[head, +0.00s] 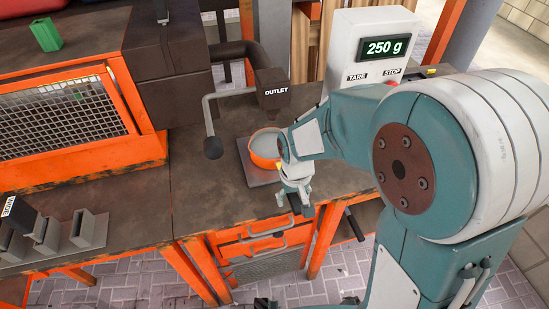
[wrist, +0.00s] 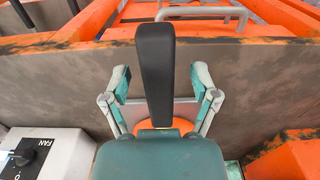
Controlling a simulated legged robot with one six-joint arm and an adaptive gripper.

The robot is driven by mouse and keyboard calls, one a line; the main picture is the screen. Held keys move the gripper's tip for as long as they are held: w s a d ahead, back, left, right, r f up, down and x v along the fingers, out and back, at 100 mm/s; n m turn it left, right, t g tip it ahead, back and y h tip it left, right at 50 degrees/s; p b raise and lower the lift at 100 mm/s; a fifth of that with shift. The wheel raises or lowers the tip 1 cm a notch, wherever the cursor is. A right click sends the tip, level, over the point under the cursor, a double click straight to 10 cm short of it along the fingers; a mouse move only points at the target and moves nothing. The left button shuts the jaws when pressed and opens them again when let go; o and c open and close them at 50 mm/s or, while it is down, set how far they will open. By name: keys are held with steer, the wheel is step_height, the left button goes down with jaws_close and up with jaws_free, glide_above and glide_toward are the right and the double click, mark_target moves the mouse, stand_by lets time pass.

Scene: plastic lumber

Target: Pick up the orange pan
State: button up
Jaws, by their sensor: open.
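The orange pan (head: 263,146) sits on a dark square plate (head: 256,170) below the outlet in the head view. My arm hides its right side. In the wrist view a strip of its orange body (wrist: 182,126) shows behind my gripper's palm. Its black handle (wrist: 155,62) runs toward the table's front edge. My gripper (wrist: 160,76) is open, with one finger on each side of the handle and visible gaps between. In the head view my gripper (head: 295,203) is at the pan's front right, near the table edge; the handle is mostly hidden there.
The outlet (head: 272,88) hangs just behind the pan, with a grey lever (head: 212,120) to its left. A white display box (head: 372,45) reads 250 g. An orange mesh-fronted box (head: 75,110) and grey moulds (head: 88,228) stand left. Drawers (head: 258,245) lie below the edge.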

steer(key=shift+c, duration=0.3)
jaws_close()
steer(key=shift+w+r, duration=0.1)
steer(key=shift+r, duration=0.05)
